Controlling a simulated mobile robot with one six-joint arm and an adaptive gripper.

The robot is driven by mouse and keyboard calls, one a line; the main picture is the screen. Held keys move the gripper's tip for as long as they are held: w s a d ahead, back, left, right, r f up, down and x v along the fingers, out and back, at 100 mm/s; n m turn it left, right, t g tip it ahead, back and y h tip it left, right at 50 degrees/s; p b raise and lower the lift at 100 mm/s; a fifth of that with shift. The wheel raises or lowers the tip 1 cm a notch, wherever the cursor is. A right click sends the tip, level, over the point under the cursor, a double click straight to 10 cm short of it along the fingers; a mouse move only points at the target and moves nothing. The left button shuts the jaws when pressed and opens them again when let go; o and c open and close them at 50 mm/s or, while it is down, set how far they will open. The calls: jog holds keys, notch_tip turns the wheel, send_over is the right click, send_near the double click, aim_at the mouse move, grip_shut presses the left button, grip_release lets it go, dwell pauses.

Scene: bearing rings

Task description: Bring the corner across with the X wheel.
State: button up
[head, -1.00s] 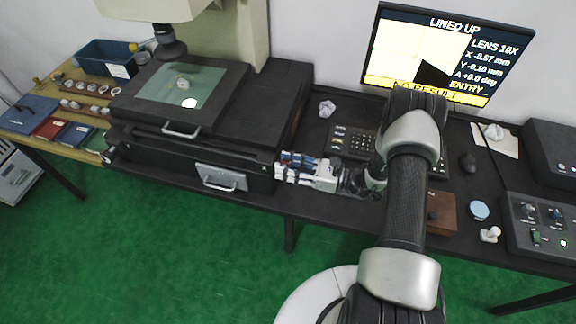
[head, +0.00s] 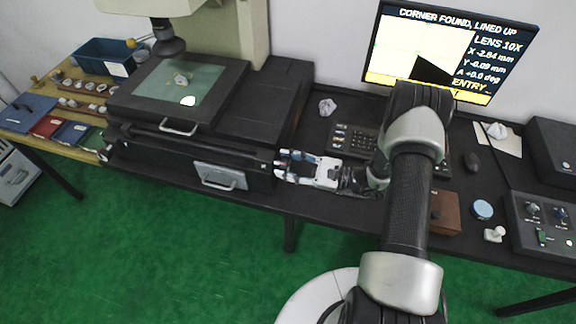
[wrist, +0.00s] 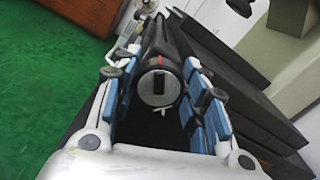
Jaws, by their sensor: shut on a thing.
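The X wheel (wrist: 158,88) shows in the wrist view as a dark knob with a silver end, a dark slot and a red mark. My gripper (wrist: 159,70) is shut on it, with blue-padded fingers on both sides. In the head view my gripper (head: 283,164) is at the right side of the measuring stage (head: 238,75), and its fingers hide the wheel. A small part (head: 182,79) lies on the stage glass near a bright spot. The monitor (head: 455,50) reads "CORNER FOUND, LINED UP", lens 10X, X about -2.84 mm, Y -0.09 mm, with a dark corner on a pale field.
A brown box (head: 445,213), a light-blue disc (head: 483,210) and a control box (head: 545,222) are to the right. A blue bin (head: 105,58) stands far left.

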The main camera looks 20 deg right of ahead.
jog(key=o, duration=1.1)
jog(key=v, duration=1.2)
